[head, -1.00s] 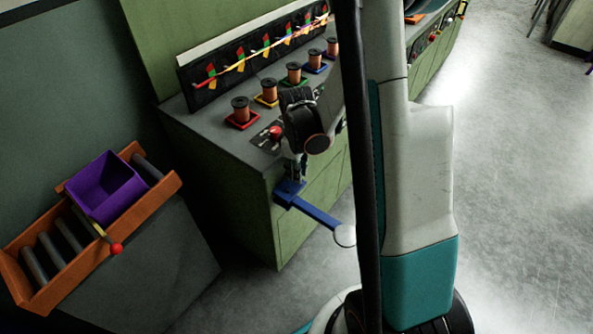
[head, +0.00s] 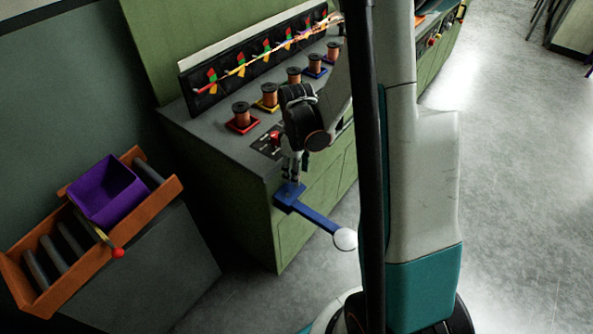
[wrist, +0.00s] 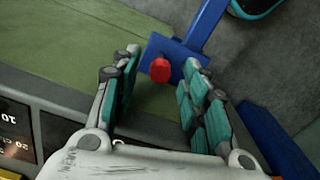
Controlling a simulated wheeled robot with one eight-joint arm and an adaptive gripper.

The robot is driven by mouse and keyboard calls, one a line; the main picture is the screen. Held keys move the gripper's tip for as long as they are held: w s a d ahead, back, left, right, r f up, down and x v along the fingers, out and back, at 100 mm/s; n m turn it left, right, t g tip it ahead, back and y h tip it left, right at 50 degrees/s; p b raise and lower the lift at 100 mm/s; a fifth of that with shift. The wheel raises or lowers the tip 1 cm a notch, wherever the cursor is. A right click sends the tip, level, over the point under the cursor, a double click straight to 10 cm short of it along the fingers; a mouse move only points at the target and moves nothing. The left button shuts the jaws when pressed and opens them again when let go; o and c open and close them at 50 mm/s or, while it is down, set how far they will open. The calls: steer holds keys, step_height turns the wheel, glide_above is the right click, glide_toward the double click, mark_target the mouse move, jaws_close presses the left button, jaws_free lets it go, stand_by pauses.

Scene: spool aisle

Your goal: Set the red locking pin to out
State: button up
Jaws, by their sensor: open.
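The red locking pin (wrist: 160,70) shows as a red knob on a blue block (wrist: 177,52) in the wrist view. A blue bar runs from the block; in the head view the block (head: 288,195) juts from the green cabinet's side, and its bar ends in a white ball (head: 345,239). My gripper (wrist: 161,68) is open, with one finger on each side of the red knob in the picture. I cannot tell whether the fingers are down at its depth. In the head view my gripper (head: 292,174) points down just above the block, and the knob is not seen there.
Several copper spools (head: 242,115) stand on the cabinet top, beside a panel with a red control (head: 275,138). At left, a purple bin (head: 108,190) sits on an orange roller tray (head: 150,215) with a red-knobbed lever (head: 118,252).

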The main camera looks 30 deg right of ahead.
step_height(320, 180, up, 11)
steer(key=shift+r, duration=0.2)
stand_by(0.3)
steer(key=shift+a, duration=0.1)
stand_by(0.3)
